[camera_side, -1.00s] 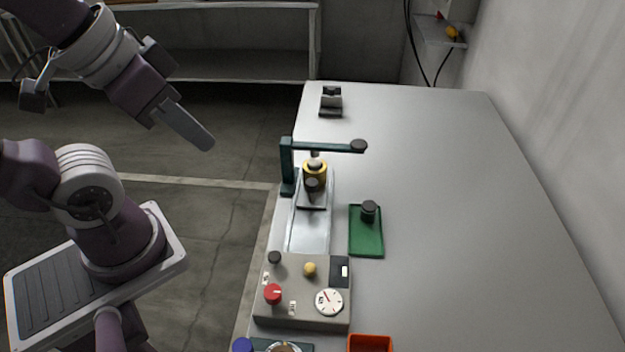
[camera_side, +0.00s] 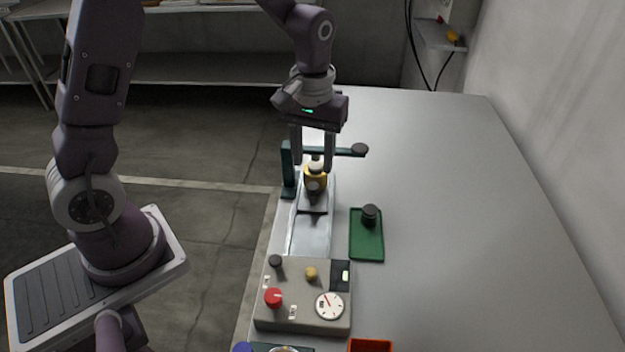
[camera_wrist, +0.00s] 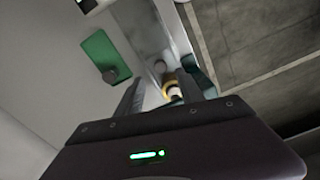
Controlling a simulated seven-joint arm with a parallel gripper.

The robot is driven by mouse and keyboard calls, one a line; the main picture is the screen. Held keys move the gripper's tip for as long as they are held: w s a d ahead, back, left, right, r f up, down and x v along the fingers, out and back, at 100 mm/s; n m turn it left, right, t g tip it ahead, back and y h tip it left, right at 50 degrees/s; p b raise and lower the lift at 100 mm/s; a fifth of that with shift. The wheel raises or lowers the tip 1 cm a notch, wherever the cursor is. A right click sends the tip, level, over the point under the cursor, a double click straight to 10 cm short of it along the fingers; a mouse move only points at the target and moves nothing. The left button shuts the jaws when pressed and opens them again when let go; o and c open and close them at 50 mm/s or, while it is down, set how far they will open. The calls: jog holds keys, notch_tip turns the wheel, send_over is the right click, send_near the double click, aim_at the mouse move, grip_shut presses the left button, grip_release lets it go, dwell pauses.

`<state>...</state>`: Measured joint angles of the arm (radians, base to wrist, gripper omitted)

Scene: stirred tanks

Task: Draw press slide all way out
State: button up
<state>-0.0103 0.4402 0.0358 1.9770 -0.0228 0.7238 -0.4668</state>
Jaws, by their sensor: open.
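The press has a dark green frame (camera_side: 287,170) with a lever arm ending in a dark knob (camera_side: 359,149). Its slide (camera_side: 313,203) sits on a pale rail (camera_side: 310,236) under the press head, with a dark knob at its front. A yellow ring-shaped piece (camera_side: 316,176) stands on the slide and also shows in the wrist view (camera_wrist: 170,82). My gripper (camera_side: 313,168) points down over the press, its fingers apart near the lever arm and above the slide. In the wrist view the fingers (camera_wrist: 163,90) appear either side of the yellow piece; contact cannot be told.
A green tray (camera_side: 366,247) with a dark knobbed weight (camera_side: 370,214) lies right of the rail. A grey control box (camera_side: 302,309) with knobs and a dial stands in front. An orange bin (camera_side: 370,345) is at the near edge. The table's right side is clear.

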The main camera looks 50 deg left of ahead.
aim_at(313, 186)
notch_tip(313, 186, down, 6)
jog(key=shift+f, duration=0.25)
jog(key=shift+c, duration=0.5)
grip_shut()
dwell(0.8)
